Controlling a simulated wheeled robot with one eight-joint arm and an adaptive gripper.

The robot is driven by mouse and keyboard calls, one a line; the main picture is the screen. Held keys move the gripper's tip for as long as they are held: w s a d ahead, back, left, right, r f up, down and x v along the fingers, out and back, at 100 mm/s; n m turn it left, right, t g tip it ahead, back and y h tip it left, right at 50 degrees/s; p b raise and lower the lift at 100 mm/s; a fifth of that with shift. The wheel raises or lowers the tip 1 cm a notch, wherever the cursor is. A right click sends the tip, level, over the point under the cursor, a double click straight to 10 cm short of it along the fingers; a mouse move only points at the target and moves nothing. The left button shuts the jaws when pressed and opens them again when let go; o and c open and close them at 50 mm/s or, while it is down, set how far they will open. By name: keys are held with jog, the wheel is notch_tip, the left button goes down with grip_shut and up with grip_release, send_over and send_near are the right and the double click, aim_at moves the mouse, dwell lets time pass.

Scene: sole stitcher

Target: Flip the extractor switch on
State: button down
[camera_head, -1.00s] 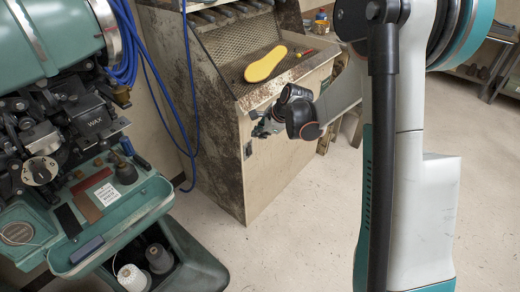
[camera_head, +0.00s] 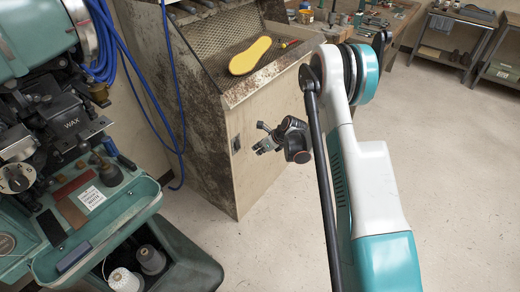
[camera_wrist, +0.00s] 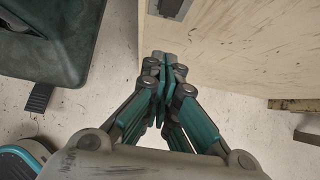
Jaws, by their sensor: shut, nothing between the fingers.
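The extractor is a worn wooden cabinet (camera_head: 262,150) with a sloped mesh top. A small dark switch plate (camera_head: 236,144) sits on its pale side panel, near the left edge. In the wrist view the switch plate (camera_wrist: 169,8) is cut off by the top edge, so its lever position cannot be told. My gripper (camera_head: 263,147) is just right of the plate in the head view, apart from it as far as I can see. In the wrist view my gripper (camera_wrist: 166,62) is shut and empty, with its fingertips below the plate in the picture and beside the panel.
A yellow sole (camera_head: 250,55) lies on the mesh top. Blue cables (camera_head: 172,110) hang left of the cabinet. The green stitching machine (camera_head: 35,130) with its tray fills the left side. A workbench (camera_head: 400,18) stands behind. The floor right of the cabinet is open.

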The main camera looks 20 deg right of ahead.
aim_at(238, 146)
jog(key=w+a+f+b, duration=0.3)
jog(key=w+a+f, duration=0.1)
jog(key=w+f, duration=0.1)
jog(key=shift+w+a+f, duration=0.15)
jog(key=shift+w+a, duration=0.15)
jog(key=shift+w, duration=0.35)
jog(key=shift+a, duration=0.1)
jog(key=shift+w+a+f, duration=0.2)
jog(key=shift+w+f, duration=0.2)
jog(key=shift+f, duration=0.1)
jog(key=shift+r, duration=0.1)
